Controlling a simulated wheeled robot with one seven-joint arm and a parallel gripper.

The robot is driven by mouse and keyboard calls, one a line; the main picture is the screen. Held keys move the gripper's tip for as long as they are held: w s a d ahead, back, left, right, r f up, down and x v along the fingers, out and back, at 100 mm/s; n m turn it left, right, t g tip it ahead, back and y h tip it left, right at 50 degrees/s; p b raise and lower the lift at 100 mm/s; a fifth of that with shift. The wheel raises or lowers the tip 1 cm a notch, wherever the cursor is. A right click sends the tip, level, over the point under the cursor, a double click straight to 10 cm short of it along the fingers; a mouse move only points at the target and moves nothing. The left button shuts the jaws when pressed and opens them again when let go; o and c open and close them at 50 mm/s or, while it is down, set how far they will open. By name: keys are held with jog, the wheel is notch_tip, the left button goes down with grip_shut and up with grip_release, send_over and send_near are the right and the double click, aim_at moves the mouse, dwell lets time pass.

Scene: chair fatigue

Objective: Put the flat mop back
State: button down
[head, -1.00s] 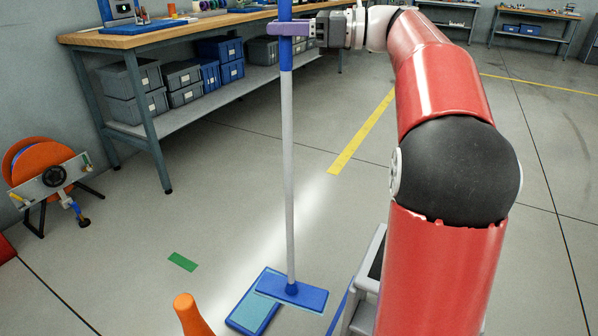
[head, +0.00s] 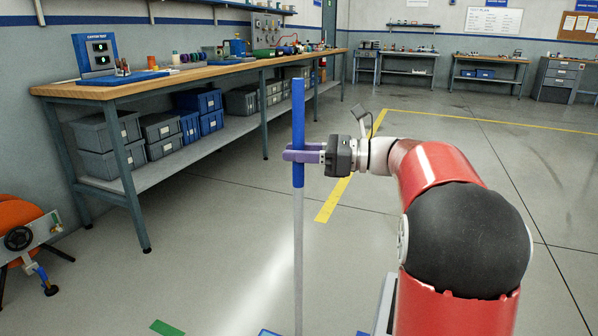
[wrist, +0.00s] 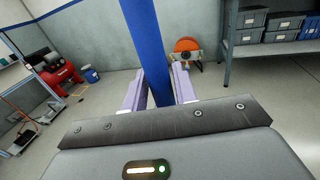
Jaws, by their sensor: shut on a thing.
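The flat mop (head: 298,240) stands upright in the head view, with a blue grip on top of a pale grey pole. My gripper (head: 298,153), with purple fingers, is shut on the blue part of the handle. In the wrist view the blue handle (wrist: 147,45) passes between the fingers of my gripper (wrist: 158,90). The mop's head is mostly below the head view's lower edge; only a bit of blue (head: 268,332) shows at the bottom, and I cannot tell whether it is the mop head or the pad under it.
A long workbench (head: 190,73) with grey and blue bins on its lower shelf runs along the left. An orange reel (head: 20,215) stands at far left. A green floor mark (head: 167,328) lies in front. Floor right of the yellow line (head: 335,200) is clear. A red compressor (wrist: 52,72) shows in the wrist view.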

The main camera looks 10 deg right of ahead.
aim_at(299, 169)
jog(key=shift+f+b, duration=0.3)
jog(key=shift+f, duration=1.8)
jog(key=c, duration=1.1)
grip_release()
jog(key=shift+f, duration=0.1)
jog(key=shift+r, duration=0.4)
jog(key=v, duration=1.2)
